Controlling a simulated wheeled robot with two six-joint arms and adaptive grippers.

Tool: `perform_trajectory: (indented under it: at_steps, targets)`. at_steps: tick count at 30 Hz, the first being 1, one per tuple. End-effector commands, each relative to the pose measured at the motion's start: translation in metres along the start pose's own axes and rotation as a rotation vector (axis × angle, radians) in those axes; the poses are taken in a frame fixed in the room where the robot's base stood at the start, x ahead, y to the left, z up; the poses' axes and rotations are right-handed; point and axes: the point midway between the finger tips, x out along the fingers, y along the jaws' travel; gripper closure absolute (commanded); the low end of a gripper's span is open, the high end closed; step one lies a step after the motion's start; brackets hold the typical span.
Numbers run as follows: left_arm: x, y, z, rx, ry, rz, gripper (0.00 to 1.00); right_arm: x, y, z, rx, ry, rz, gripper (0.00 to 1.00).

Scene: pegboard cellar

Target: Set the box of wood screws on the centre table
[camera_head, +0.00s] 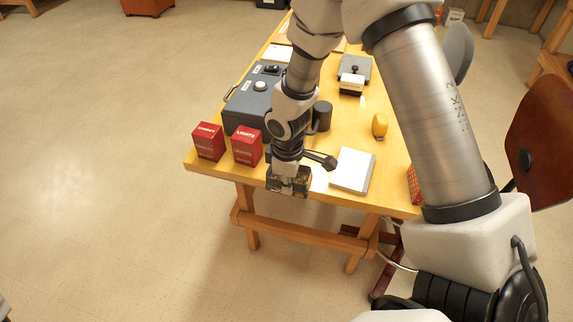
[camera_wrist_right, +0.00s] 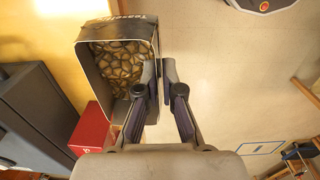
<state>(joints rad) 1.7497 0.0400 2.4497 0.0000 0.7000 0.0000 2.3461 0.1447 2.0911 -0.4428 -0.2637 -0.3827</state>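An open-topped box with dark printed sides (camera_head: 288,185), which I take to be the box of wood screws, is at the table's near edge in the head view. In the right wrist view the box (camera_wrist_right: 122,65) shows many small brown pieces inside and partly readable lettering on its rim. My right gripper (camera_head: 291,170) is above it. Its fingers (camera_wrist_right: 160,78) are close together on one side wall of the box. I cannot tell whether the box touches the wooden table (camera_head: 202,174) or hangs just above its edge. My left gripper is not in view.
Two red boxes (camera_head: 208,142) (camera_head: 247,146) stand left of the gripper, near a grey case (camera_head: 258,100). A white pad (camera_head: 352,170) lies to the right. A yellow object (camera_head: 379,125) stands farther back. A brown chair (camera_head: 540,140) is at the right.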

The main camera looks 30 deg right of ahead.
Motion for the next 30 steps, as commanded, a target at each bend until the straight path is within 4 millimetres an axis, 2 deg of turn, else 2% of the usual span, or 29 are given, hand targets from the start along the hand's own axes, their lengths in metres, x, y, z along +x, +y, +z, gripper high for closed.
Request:
perform_trajectory:
  at_steps: [1,9,13,17,22,30]
  targets:
    - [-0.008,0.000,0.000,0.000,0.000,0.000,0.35,-0.003,0.011,-0.004,0.003,0.003,0.000,1.00]
    - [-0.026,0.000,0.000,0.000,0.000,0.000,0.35,0.003,0.068,-0.021,0.003,0.000,0.001,1.00]
    - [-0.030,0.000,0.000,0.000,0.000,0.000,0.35,0.006,0.086,-0.028,0.002,0.000,0.001,1.00]
    - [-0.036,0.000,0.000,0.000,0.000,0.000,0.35,0.014,0.091,-0.029,0.001,-0.003,-0.002,1.00]
    - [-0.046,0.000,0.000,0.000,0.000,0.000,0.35,0.040,0.091,-0.029,0.000,-0.003,-0.001,1.00]
    - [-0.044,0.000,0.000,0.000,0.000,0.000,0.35,0.045,0.091,-0.030,0.000,0.000,0.000,1.00]
